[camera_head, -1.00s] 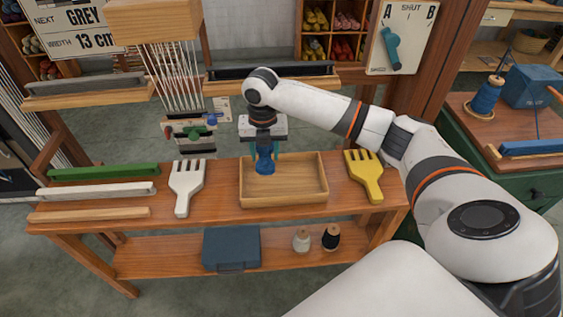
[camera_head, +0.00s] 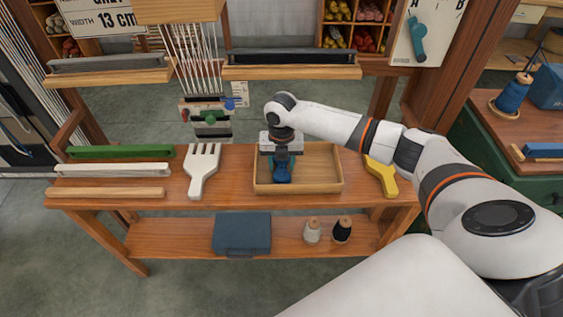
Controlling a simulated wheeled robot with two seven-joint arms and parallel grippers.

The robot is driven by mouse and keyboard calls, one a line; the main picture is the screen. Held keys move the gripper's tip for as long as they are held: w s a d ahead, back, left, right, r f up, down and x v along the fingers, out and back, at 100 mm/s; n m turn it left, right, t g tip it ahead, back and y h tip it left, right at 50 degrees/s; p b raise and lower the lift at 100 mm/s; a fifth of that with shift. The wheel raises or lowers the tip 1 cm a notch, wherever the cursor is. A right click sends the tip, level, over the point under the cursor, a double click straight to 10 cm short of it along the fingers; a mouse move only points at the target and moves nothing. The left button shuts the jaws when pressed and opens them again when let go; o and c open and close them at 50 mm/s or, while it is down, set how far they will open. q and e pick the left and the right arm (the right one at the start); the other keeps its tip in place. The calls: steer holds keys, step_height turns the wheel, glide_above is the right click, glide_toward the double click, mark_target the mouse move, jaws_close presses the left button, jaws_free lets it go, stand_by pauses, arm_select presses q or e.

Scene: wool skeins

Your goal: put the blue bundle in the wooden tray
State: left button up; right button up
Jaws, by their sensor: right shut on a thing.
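The blue bundle (camera_head: 283,171) is a small dark blue skein, upright in the jaws of my right gripper (camera_head: 281,162). The gripper points down and is shut on it. The wooden tray (camera_head: 322,185) is a shallow light-brown box on the bench top. The bundle is over or inside the left part of the tray; I cannot tell whether it touches the tray floor. My left gripper does not show.
A white comb (camera_head: 202,170) lies left of the tray and a yellow comb (camera_head: 380,175) right of it, partly behind my arm. Green (camera_head: 120,152), white and wooden bars lie at the left. The lower shelf holds a blue-grey box (camera_head: 242,233) and two spools.

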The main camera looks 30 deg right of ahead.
mark_target(281, 164)
steer(key=o, duration=1)
steer(key=shift+f, duration=0.1)
steer(key=shift+c, duration=0.2)
step_height(281, 164, up, 12)
steer(key=p, duration=0.1)
